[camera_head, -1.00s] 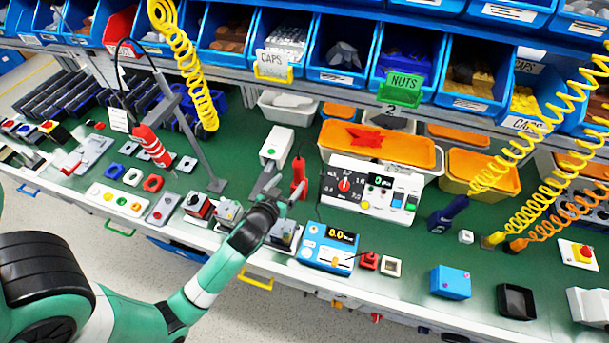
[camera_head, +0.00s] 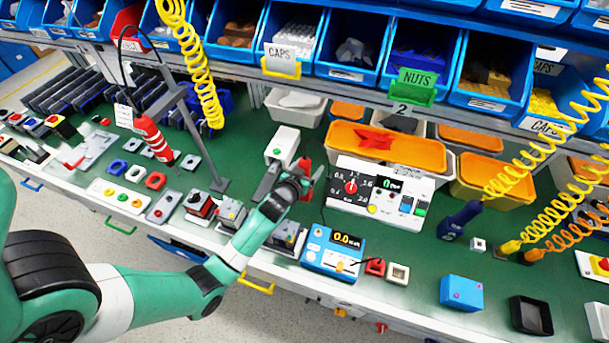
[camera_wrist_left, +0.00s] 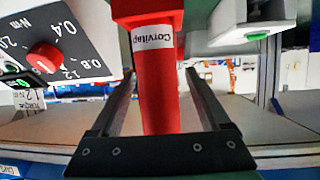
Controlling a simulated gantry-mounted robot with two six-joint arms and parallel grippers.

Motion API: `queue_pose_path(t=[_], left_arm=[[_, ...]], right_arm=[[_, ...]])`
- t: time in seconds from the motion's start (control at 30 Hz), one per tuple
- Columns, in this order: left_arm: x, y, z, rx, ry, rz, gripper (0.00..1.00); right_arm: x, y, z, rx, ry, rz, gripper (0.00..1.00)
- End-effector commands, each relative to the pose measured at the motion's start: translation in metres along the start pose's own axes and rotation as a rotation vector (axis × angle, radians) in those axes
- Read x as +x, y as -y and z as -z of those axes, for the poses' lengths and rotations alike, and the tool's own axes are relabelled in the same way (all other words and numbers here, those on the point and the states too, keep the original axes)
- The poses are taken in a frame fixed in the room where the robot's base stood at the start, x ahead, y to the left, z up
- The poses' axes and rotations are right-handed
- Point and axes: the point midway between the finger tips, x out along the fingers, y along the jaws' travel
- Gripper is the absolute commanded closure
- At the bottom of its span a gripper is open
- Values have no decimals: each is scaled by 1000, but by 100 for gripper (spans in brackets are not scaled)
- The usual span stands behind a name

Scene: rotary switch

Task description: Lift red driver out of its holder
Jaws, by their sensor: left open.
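The red driver (camera_head: 305,164) stands upright near the middle of the bench, just left of the white control box. In the left wrist view the red driver (camera_wrist_left: 158,85) fills the middle, with a white "Corvitap" label on its body. My left gripper (camera_head: 293,180) is at the driver. In the wrist view the left gripper (camera_wrist_left: 159,75) is open, with one finger on each side of the driver's body. Small gaps seem to show beside it. The driver's holder cannot be made out. My right gripper is not in view.
The white control box (camera_head: 384,190) with dial and buttons stands close right of the driver. A white box with a green button (camera_head: 283,144) stands behind. A blue meter (camera_head: 331,252) is in front to the right.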

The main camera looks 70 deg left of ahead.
Motion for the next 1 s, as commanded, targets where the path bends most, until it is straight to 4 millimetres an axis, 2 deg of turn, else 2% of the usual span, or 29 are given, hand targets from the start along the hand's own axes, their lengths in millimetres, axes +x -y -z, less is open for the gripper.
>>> queue_pose_path(t=[0.07, 0.5, 1.0], left_arm=[[0, 0, 0, 0, 0, 0, 22], [-1, 0, 0, 0, 1, 0, 100], [-2, 0, 5, -1, -3, 0, 100]], right_arm=[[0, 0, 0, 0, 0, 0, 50], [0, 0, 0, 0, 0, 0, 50], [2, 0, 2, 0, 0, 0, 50]])
